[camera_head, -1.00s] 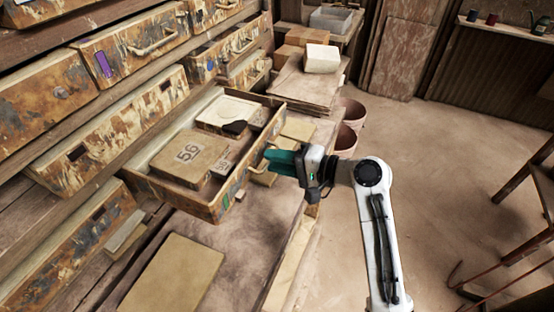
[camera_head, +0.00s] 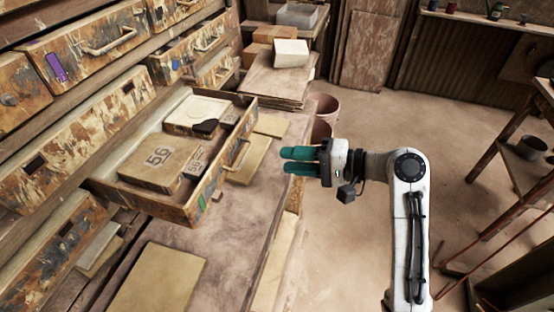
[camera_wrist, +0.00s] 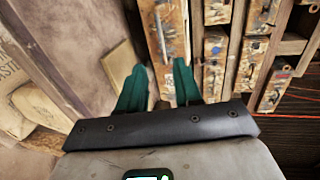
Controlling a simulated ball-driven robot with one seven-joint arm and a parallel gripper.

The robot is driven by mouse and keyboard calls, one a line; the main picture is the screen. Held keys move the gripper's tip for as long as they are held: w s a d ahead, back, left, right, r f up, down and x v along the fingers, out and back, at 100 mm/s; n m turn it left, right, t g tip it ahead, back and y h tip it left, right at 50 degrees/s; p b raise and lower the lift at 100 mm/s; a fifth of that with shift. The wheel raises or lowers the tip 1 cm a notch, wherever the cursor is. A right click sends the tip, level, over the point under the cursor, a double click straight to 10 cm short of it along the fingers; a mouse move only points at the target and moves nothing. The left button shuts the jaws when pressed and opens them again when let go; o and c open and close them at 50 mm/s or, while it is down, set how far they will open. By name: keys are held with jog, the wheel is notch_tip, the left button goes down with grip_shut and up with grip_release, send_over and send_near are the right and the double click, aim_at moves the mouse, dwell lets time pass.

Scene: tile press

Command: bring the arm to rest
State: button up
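My gripper (camera_head: 284,160) has teal fingers that point left in the head view, above the right edge of the workbench. The fingers stand apart with nothing between them. In the wrist view the two fingers (camera_wrist: 160,82) also show a gap, with drawer fronts behind it. My white arm is bent at the elbow on the right. The gripper is clear of the open drawer (camera_head: 205,195) to its left. Inside that drawer lie a block marked 56 (camera_head: 160,162), a smaller numbered block, a pale tile in a frame (camera_head: 197,112) and a dark lump (camera_head: 205,127).
Rusty drawers (camera_head: 85,135) fill the left side. The bench (camera_head: 235,240) carries flat boards (camera_head: 158,280) and, farther back, a white block (camera_head: 291,52). Pinkish buckets (camera_head: 324,107) stand beyond the gripper. A table (camera_head: 520,165) is at right. The floor between is open.

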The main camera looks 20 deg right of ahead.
jog(key=shift+s+d+r, duration=0.1)
jog(key=shift+s+d, duration=0.15)
jog(key=shift+d, duration=0.05)
jog(key=s+d+f+n+g+h, duration=0.1)
jog(key=s+f+n+g+h, duration=0.35)
jog(key=s+f, duration=1.15)
jog(key=s+d+f+n+g+h, duration=0.1)
jog(key=s+d+f+g+h, duration=0.1)
jog(key=s, duration=0.5)
jog(key=s+d+f+n+g+h, duration=0.1)
jog(key=s+d+f+g+h, duration=0.1)
jog(key=s+d+f+h, duration=0.2)
jog(key=s+h, duration=0.2)
jog(key=s, duration=0.1)
jog(key=shift+s+d+f, duration=0.2)
jog(key=shift+s+f, duration=0.15)
jog(key=shift+f, duration=0.05)
